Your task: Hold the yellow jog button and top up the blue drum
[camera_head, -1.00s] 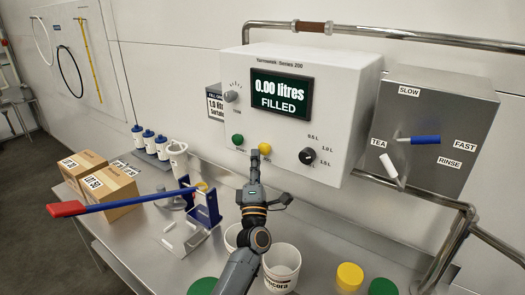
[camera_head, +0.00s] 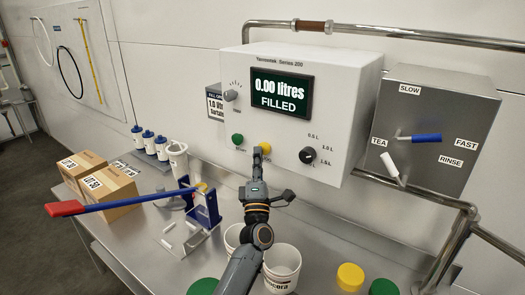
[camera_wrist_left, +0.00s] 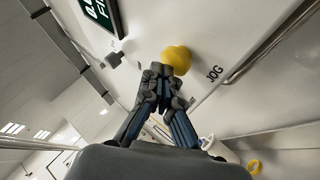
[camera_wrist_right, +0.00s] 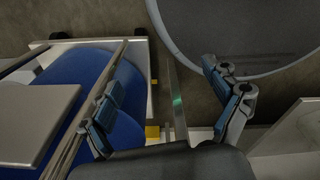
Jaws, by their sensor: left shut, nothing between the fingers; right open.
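The yellow jog button (camera_head: 265,148) sits low on the white control box, right of a green button (camera_head: 237,140). My left gripper (camera_head: 258,152) is shut and empty, its tips at the yellow button's lower left. In the left wrist view the tips (camera_wrist_left: 156,70) are beside the yellow button (camera_wrist_left: 178,59), near the word JOG; I cannot tell if they touch it. The display (camera_head: 281,94) reads 0.00 litres FILLED. In the right wrist view my right gripper (camera_wrist_right: 165,95) is open and empty, above a large blue rounded body (camera_wrist_right: 72,68) that looks like the drum.
A blue lever with a red grip (camera_head: 66,209) reaches across the bench's left side, near cardboard boxes (camera_head: 107,187). White tubs (camera_head: 282,262) stand beneath my left arm. A grey box with two handles (camera_head: 436,125) is at right. A large grey round thing (camera_wrist_right: 250,35) is near my right gripper.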

